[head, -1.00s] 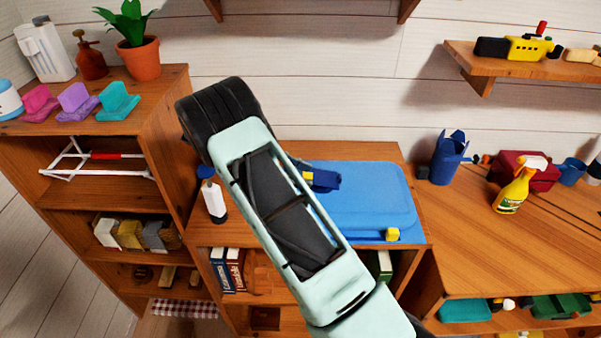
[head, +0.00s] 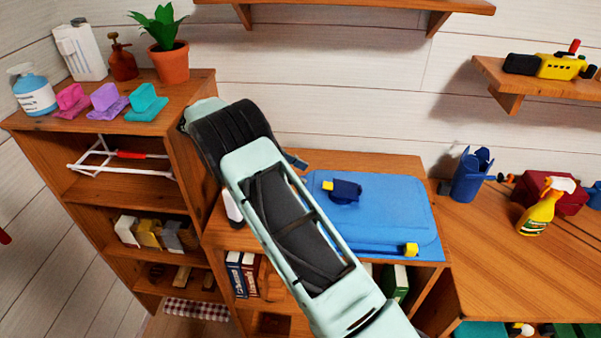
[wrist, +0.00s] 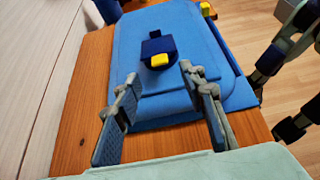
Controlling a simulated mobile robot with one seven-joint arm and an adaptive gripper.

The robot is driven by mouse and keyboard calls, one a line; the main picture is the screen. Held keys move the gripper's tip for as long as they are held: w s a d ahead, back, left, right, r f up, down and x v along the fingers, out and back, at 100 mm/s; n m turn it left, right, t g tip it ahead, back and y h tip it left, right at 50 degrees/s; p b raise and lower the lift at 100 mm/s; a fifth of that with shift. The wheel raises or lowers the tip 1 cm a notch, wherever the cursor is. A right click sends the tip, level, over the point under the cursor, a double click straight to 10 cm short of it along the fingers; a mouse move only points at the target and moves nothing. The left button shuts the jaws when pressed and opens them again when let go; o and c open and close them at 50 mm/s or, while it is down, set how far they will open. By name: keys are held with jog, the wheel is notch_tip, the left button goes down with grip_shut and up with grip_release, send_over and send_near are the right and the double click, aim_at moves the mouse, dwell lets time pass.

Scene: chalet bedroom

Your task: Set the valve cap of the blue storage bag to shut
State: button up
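The blue storage bag (head: 385,215) lies flat on top of the low wooden cabinet. Its dark blue valve cap (head: 345,191), with a yellow tab (head: 328,186), sits on the bag's upper face. In the wrist view the bag (wrist: 190,85) is ahead, and the valve cap (wrist: 157,46) with its yellow tab (wrist: 160,60) lies beyond my fingertips. I cannot tell whether the cap is fully seated. My gripper (wrist: 158,76) is open and empty, its fingers spread over the near edge of the bag, apart from the cap. In the head view my arm hides most of the gripper.
A second yellow piece (head: 411,249) sits at the bag's front right corner. A white bottle (head: 232,208) stands left of the bag, partly behind my arm. A blue cup (head: 471,175) and yellow spray bottle (head: 540,208) stand on the right counter. A taller shelf (head: 195,95) is at left.

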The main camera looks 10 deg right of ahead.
jog(key=shift+c, duration=0.6)
jog(key=shift+d, duration=0.15)
jog(key=shift+c, duration=1.4)
jog(key=shift+s+d+r+m+y, duration=0.1)
jog(key=shift+d+m+y, duration=0.25)
jog(key=shift+m+y, duration=0.05)
jog(key=shift+c, duration=1.1)
jog(key=d+m+y+b, duration=0.1)
jog(key=d+m+y, duration=0.1)
jog(key=s+d+r+m+y+b, duration=0.1)
jog(key=d+m+y, duration=0.1)
jog(key=s+d+r+m+y, duration=0.1)
jog(key=d+m+y, duration=0.1)
jog(key=m, duration=0.1)
jog(key=shift+d+g+y+b, duration=0.1)
jog(key=shift+g+y+b, duration=0.2)
jog(key=shift+g+b, duration=0.1)
grip_shut()
notch_tip(320, 180, up, 3)
jog(key=d+m+t+y+b, duration=0.1)
jog(key=d+m+y, duration=0.1)
jog(key=m+y, duration=0.2)
jog(key=m+t+y+b, duration=0.2)
jog(key=m+t+y, duration=0.15)
jog(key=m, duration=0.25)
send_near(327, 185)
jog(key=shift+h, duration=0.25)
jog(key=x, duration=0.6)
jog(key=shift+s+a+f, duration=0.1)
jog(key=shift+a+f, duration=0.25)
